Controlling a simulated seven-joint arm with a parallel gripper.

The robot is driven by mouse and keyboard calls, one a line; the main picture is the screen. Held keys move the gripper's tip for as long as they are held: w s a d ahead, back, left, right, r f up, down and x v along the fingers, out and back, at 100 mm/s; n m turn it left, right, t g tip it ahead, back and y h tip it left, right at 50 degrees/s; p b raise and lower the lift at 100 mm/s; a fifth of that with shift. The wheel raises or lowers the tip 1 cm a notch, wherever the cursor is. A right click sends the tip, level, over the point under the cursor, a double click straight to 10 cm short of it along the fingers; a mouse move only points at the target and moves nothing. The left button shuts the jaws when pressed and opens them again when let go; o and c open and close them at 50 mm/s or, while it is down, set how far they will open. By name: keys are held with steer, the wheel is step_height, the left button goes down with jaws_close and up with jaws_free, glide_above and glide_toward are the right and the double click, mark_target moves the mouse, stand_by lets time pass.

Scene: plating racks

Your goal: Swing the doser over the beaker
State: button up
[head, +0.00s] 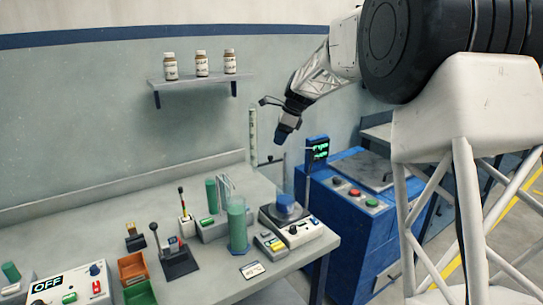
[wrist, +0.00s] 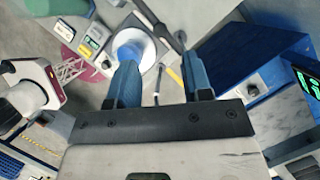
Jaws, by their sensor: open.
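The beaker (head: 287,206) holds something blue and stands on a white-and-grey bench device at the table's right end. In the wrist view the beaker (wrist: 130,52) shows from above on a pale round plate, beyond the left finger. What looks like the doser is a tall, thin graduated tube (head: 253,127) behind the device, with a thin dark arm (head: 270,160) beside it. In the wrist view a dark rod (wrist: 158,22) crosses near the top, perhaps part of it. My gripper (head: 284,137) is open and empty, above and behind the beaker. Its fingers (wrist: 161,80) are apart.
A blue cabinet (head: 345,225) with buttons and a small screen (head: 317,150) stands right of the table. Green cylinders (head: 238,225), a joystick (head: 175,255) and small bins (head: 133,268) stand to the left. A shelf (head: 200,80) with bottles hangs on the wall.

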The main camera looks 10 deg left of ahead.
steer(key=shift+f, duration=0.1)
steer(key=shift+x, duration=3.8)
